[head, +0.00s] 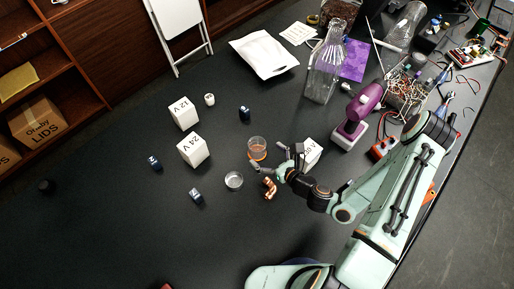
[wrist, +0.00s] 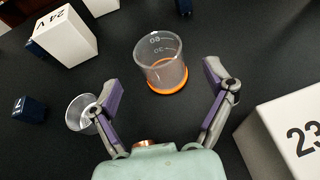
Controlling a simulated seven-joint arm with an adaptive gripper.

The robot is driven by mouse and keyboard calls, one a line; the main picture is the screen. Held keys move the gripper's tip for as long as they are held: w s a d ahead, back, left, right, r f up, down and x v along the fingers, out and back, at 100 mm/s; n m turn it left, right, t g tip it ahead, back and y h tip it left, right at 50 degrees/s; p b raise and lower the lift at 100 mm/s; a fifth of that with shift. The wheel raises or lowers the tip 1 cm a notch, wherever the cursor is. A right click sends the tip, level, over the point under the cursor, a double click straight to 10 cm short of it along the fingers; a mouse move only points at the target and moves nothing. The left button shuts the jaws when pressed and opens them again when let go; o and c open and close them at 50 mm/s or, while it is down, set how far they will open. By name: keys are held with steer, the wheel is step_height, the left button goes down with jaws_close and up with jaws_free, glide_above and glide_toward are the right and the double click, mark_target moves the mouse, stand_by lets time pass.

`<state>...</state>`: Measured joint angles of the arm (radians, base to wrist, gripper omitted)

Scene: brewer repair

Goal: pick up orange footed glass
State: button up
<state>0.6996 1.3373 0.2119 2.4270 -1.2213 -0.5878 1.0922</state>
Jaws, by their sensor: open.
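The orange footed glass (head: 257,148) is a clear measuring glass with an orange base. It stands upright on the dark table near the middle of the head view. In the wrist view the glass (wrist: 161,64) is ahead of my gripper (wrist: 167,95), roughly between the lines of its two fingers, with printed marks on its wall. My gripper also shows in the head view (head: 270,156), close to the glass on its right. The fingers are spread wide with nothing between the tips.
A small clear dish (head: 234,181) is beside the left finger. A copper fitting (head: 269,188) lies below the gripper. A white box (wrist: 283,135) stands close on the right. White boxes marked 24 V (head: 193,150) and 12 V (head: 183,114) stand left. The table's lower left is mostly clear.

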mark_target(262, 151)
steer(key=x, duration=0.5)
steer(key=c, duration=1.3)
steer(key=shift+d, duration=0.1)
